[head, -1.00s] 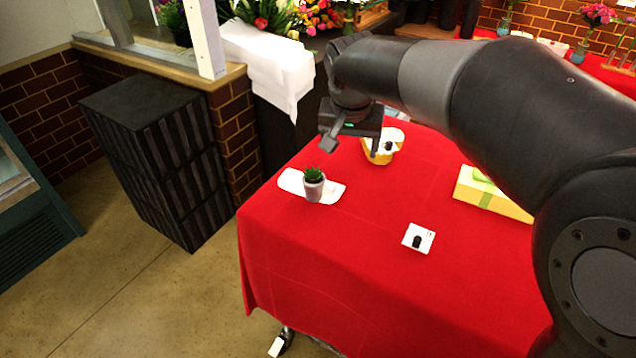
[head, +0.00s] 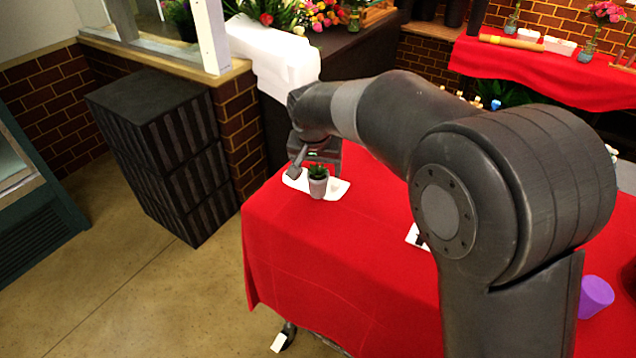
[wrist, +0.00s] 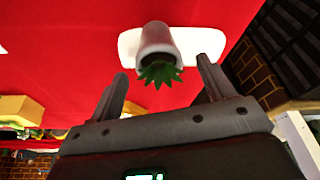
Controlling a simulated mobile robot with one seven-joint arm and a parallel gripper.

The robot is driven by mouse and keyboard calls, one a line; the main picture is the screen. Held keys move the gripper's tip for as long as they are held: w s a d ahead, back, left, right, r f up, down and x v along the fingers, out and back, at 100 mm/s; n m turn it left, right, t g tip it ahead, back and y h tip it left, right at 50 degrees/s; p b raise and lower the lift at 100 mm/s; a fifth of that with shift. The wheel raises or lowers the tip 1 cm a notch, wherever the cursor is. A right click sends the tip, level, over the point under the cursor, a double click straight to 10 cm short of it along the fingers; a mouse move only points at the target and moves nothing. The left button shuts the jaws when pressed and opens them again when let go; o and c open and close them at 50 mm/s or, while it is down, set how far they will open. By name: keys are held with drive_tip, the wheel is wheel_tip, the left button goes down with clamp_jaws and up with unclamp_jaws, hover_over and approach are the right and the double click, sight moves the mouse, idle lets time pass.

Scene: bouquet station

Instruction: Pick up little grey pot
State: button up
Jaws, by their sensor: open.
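The little grey pot (head: 317,187) with a small green plant stands upright on a white card (head: 340,188) near the left corner of the red-covered table. My gripper (head: 309,170) is right at the pot, just behind and above it in the head view. In the wrist view the pot (wrist: 157,40) shows upside down, beyond the tips of my open gripper (wrist: 163,82) and roughly centred between the two fingers. The plant's leaves (wrist: 160,73) point toward my gripper. Nothing is held between the fingers.
The red table (head: 320,250) is clear in front of the pot. Another white card (head: 415,236) lies to the right, partly hidden by my arm. A purple pot (head: 595,296) is at the far right. A black cabinet (head: 160,150) stands left of the table.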

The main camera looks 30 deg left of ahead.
drive_tip(key=shift+x, duration=1.3)
drive_tip(key=shift+c, duration=0.5)
